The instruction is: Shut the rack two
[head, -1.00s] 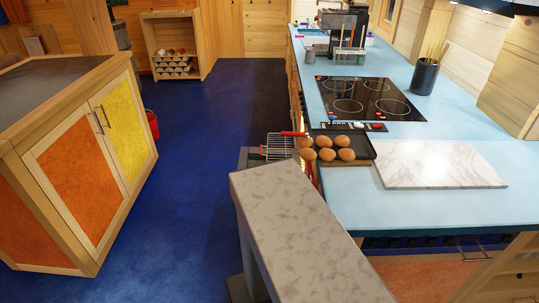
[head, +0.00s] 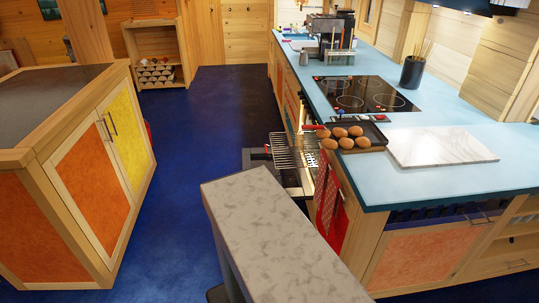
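A wire rack (head: 293,150) sticks out to the left from the front of the blue-topped counter, below the tray of eggs. It is pulled out over the floor, and its bars show from above. Under and beside it are a grey frame and dark parts, perhaps an open oven door; their detail is too small to tell. The inside of the oven is hidden by the counter. I cannot tell from here which numbered rack this is. My gripper is not in view.
A grey stone-topped block (head: 265,225) stands close in front, left of the counter (head: 455,180). A dark tray of eggs (head: 352,138), a marble board (head: 440,146) and a hob (head: 365,94) are on the counter. A cabinet (head: 85,190) stands left. Blue floor (head: 195,140) between is clear.

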